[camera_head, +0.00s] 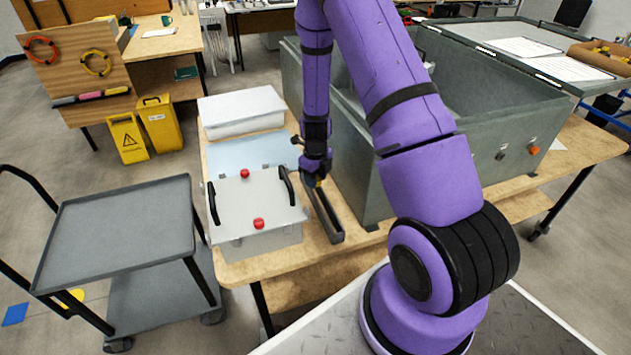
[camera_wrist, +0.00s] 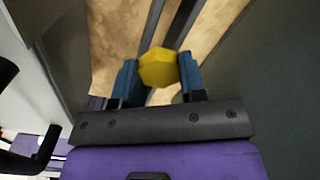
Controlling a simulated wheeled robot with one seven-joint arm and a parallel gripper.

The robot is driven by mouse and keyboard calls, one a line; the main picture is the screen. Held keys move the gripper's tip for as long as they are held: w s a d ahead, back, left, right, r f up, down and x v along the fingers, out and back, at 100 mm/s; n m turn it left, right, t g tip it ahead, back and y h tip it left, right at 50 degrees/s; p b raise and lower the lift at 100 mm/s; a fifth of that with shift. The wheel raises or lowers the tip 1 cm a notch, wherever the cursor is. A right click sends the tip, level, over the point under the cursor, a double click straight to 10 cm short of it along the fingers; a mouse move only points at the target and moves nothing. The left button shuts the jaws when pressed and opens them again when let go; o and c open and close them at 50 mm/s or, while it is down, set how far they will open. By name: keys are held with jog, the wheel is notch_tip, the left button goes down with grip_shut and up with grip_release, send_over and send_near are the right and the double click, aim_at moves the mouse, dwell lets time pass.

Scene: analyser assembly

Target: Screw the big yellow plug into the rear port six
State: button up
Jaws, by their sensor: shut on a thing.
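The big yellow plug (camera_wrist: 158,68) sits between the blue fingertips of my gripper (camera_wrist: 159,80) in the wrist view. It has a faceted, hexagonal-looking head, and my gripper is shut on it. In the head view my gripper (camera_head: 315,181) points down over a narrow grey tray (camera_head: 334,236) on the wooden table. The plug is barely visible there, mostly hidden by the gripper. A large grey metal housing (camera_head: 345,165) stands just right of the gripper. I cannot make out rear port six in either view.
A white box with black handles and red knobs (camera_head: 257,200) stands left of the gripper, with a white container (camera_head: 240,108) behind it. The housing's front carries an orange fitting (camera_head: 534,150).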

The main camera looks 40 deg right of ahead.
jog(key=shift+r, duration=2.6)
